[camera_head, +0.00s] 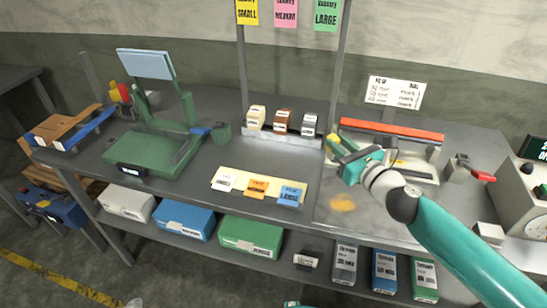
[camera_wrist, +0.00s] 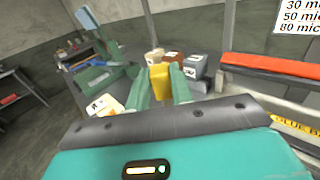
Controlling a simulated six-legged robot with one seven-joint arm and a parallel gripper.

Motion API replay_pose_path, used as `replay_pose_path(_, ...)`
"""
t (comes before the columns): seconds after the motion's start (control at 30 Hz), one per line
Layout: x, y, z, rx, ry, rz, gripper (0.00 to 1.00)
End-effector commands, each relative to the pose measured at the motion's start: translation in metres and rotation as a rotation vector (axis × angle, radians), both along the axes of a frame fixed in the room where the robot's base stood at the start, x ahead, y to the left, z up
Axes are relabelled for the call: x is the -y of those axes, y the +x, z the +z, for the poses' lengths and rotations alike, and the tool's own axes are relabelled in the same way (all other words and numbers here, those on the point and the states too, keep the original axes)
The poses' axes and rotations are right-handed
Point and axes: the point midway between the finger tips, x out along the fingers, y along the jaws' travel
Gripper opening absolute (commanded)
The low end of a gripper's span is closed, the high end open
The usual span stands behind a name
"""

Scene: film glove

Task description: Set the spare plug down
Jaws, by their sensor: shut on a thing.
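My gripper (camera_head: 337,146) is shut on a small yellow block, which I take to be the spare plug. The yellow block (camera_wrist: 160,76) shows between the two green fingers (camera_wrist: 161,88) in the wrist view. In the head view its yellow end (camera_head: 333,139) is partly hidden by the fingers. It is held above the bench, just right of the rack, and appears clear of any surface. The rack (camera_head: 283,139) carries a cream block (camera_head: 256,117), a brown block (camera_head: 282,121) and a grey-white block (camera_head: 309,124).
A card with white, orange and blue labels (camera_head: 240,180) lies in front of the rack. A sealer with a red-orange bar (camera_head: 392,129) stands behind my gripper. A green scale-like device (camera_head: 150,153) stands left. Bare bench (camera_head: 215,155) shows left of the card; boxes sit below.

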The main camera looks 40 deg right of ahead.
Motion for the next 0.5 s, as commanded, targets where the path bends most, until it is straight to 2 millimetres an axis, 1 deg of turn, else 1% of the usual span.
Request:
replay_pose_path(0.07,-0.001,0.000,0.000,0.000,0.001,0.000,0.00)
replay_pose_path(0.17,-0.002,0.006,-0.003,0.001,0.001,0.003,0.00)
replay_pose_path(0.27,0.000,0.019,-0.010,0.001,0.003,0.005,0.00)
replay_pose_path(0.5,0.009,0.062,-0.030,0.001,0.002,0.004,0.00)
